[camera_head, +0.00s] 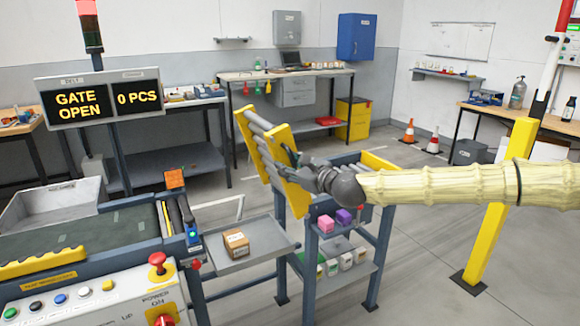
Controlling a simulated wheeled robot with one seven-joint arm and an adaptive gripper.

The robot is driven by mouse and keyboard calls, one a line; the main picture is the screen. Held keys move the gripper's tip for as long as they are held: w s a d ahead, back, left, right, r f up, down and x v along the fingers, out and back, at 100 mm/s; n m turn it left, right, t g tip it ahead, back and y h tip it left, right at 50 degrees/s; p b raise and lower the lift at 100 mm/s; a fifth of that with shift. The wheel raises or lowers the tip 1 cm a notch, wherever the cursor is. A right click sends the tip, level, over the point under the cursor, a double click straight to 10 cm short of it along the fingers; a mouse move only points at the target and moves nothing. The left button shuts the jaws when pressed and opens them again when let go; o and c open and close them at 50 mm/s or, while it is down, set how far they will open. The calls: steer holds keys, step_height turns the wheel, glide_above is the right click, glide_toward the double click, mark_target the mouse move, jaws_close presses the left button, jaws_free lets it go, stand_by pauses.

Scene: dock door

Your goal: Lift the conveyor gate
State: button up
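The conveyor gate (262,150) is a roller section with yellow side rails. It stands tilted up steeply, hinged near the blue frame (340,235) on its right. A display (97,99) above the belt reads "GATE OPEN" and "0 PCS". My gripper (298,160) is dark and lies against the near yellow rail, at its right side. My arm reaches in from the right edge. The fingers are small and partly hidden by the wrist, so I cannot tell whether they are open or shut on the rail.
The belt conveyor (90,230) ends left of the gap. A tray (245,243) below the gap holds a cardboard box (236,243). A control panel (95,300) is at front left. A yellow post (497,205) stands at right. Small boxes (340,219) sit on the frame's shelves.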

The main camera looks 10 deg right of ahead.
steer(key=f+v, duration=0.1)
steer(key=v, duration=1.1)
steer(key=shift+r, duration=0.4)
